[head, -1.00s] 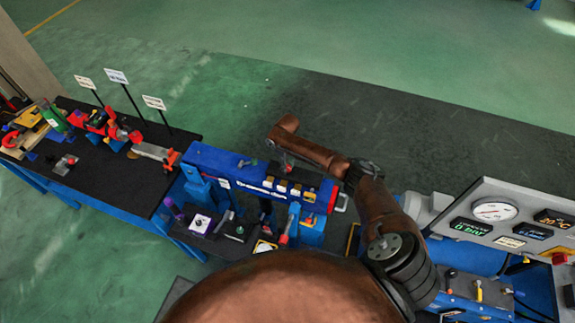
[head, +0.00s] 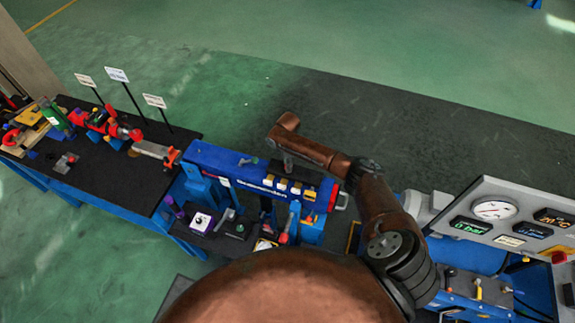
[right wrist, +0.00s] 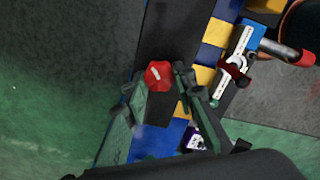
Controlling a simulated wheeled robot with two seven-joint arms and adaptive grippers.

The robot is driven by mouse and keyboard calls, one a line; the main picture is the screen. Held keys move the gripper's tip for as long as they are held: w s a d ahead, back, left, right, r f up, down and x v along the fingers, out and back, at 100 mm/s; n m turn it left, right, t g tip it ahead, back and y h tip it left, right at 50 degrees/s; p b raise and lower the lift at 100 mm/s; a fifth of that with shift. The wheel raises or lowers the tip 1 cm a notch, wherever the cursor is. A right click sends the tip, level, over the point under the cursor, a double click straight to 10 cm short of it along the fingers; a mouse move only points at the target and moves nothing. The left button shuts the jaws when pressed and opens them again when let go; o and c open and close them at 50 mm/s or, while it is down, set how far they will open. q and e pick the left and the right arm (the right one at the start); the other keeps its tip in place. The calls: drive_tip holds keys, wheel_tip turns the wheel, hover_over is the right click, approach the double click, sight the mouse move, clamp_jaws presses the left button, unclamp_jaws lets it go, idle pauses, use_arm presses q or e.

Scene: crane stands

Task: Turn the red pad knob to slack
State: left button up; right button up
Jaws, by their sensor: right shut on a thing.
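The red pad knob (right wrist: 158,75) is a small lobed knob with a white mark on its top. It stands on a dark strip beside the blue and yellow body in the right wrist view. My right gripper (right wrist: 162,80) is shut on it, with one green-grey finger on each side. In the head view my right gripper (head: 288,164) hangs below my brown wrist at the blue beam (head: 225,165), and the knob is hidden there. My left gripper is not in view.
A black bench (head: 95,180) with clamps and tools stands at the left. A grey panel (head: 530,205) with a dial and displays stands at the right. Small knobs and levers, including a white dial (head: 202,221), sit below the beam. The floor behind is clear.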

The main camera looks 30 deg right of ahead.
drive_tip(key=shift+n, duration=2)
drive_tip(key=shift+b, duration=0.3)
drive_tip(key=o, duration=1.2)
drive_tip(key=shift+c, duration=0.2)
wheel_tip(320, 180, up, 12)
